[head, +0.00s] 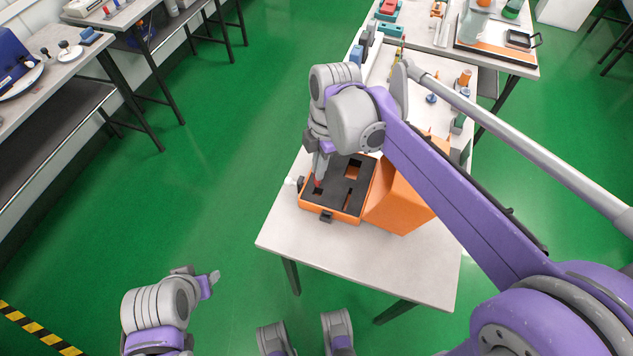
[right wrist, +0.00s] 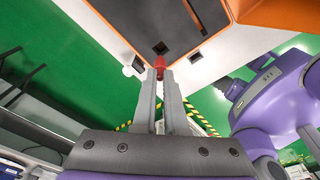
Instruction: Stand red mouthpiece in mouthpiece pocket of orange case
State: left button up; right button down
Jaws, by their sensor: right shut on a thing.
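The orange case (head: 331,214) lies open on the table with a dark foam insert full of cut-outs. The small red mouthpiece (head: 317,182) is just over the foam at the case's left side. In the right wrist view the red mouthpiece (right wrist: 159,63) sticks out from between the fingertips, close to a small dark square pocket (right wrist: 160,47). I cannot tell whether its end is inside the pocket. My right gripper (right wrist: 159,72) is shut on the mouthpiece and points down at the case. My left gripper (head: 198,277) is empty, fingers apart, away from the table over the floor.
The case's orange lid (head: 400,205) stands open on its right side. The near part of the white table (head: 330,255) is bare. Several small items stand farther back, including an orange-topped one (head: 464,77). A side bench (head: 50,70) is at the left.

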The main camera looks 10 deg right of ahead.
aim_at(319, 183)
notch_tip(319, 183, down, 3)
jog(key=shift+s+r, duration=0.1)
jog(key=shift+r, duration=0.1)
notch_tip(319, 183, down, 4)
jog(key=shift+f+b, duration=0.1)
jog(key=shift+b, duration=0.4)
jog(key=c, duration=0.8)
grip_release()
jog(key=r, duration=0.4)
jog(key=d+r+p, duration=0.1)
jog(key=r, duration=0.3)
jog(key=r+p, duration=0.1)
jog(key=r, duration=0.3)
jog(key=shift+w+d+r, duration=0.1)
jog(key=shift+w+d, duration=0.1)
jog(key=shift+d, duration=0.05)
